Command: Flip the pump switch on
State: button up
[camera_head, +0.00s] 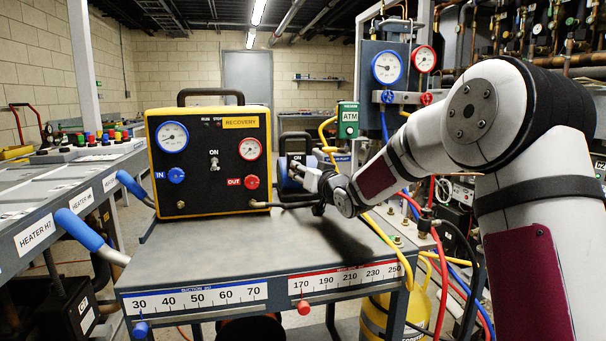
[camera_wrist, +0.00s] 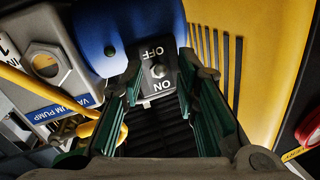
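The pump switch (camera_wrist: 158,71) is a small silver toggle on a dark plate with OFF and ON lettering, upside down in the wrist view. I cannot tell which way the toggle leans. The plate sits beside the pump's blue body (camera_wrist: 105,35). In the wrist view my gripper (camera_wrist: 160,88) is open, with its green-padded fingers on either side of the plate and nothing between them. In the head view my gripper (camera_head: 293,170) is at the vacuum pump (camera_head: 296,142), right of the recovery machine, and hides part of it. Contact with the toggle cannot be told.
The yellow-and-black recovery machine (camera_head: 210,120), with its own ON switch (camera_head: 214,163), stands on the grey cart (camera_head: 220,248) left of my gripper. A yellow hose (camera_wrist: 100,128) runs close by the left finger. The cart top's front is clear.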

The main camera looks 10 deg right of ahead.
grip_shut()
jog(key=p, duration=0.2)
jog(key=shift+r+g+p, duration=0.3)
notch_tip(320, 180, up, 2)
jog(key=g+p, duration=0.3)
jog(key=p, duration=0.7)
jog(key=m+g+h+p, duration=0.1)
jog(key=g+p, duration=0.2)
jog(key=p, duration=0.7)
jog(key=shift+w+d+r+g+p, duration=0.15)
jog(key=shift+g+p, duration=0.15)
jog(key=shift+w+r+g+p, duration=0.1)
jog(key=shift+g+p, duration=0.25)
jog(key=shift+g, duration=0.15)
